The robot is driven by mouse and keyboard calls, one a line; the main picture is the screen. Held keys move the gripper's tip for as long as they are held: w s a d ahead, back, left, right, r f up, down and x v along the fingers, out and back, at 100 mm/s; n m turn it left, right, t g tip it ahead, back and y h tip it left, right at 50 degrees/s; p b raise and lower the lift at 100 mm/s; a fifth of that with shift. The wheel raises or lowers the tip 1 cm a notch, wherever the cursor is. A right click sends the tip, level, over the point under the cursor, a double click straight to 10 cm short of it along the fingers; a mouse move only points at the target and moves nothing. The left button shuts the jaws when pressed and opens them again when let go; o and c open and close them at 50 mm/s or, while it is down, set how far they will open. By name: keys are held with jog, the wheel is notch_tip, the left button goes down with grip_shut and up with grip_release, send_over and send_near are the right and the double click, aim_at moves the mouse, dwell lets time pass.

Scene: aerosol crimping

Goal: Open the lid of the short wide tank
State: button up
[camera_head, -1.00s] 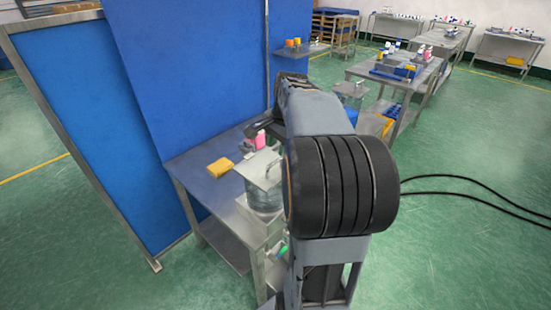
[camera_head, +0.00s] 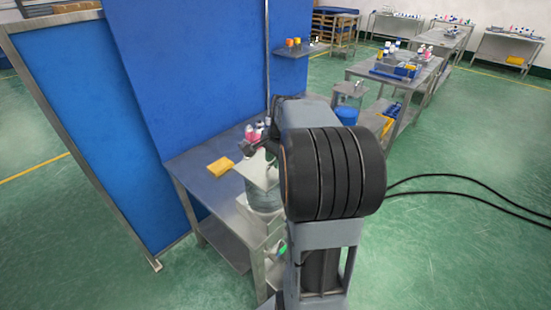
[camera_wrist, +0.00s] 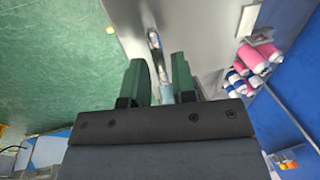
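Pink and white bottles (camera_wrist: 249,66) stand close beside the lid in the wrist view. A yellow item (camera_head: 220,167) lies on the table (camera_head: 195,155). Blue partitions (camera_head: 185,70) stand behind and left. A small shelf (camera_head: 295,50) holds bottles. Green floor (camera_head: 450,220) is open to the right.

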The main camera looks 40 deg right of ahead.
grip_shut()
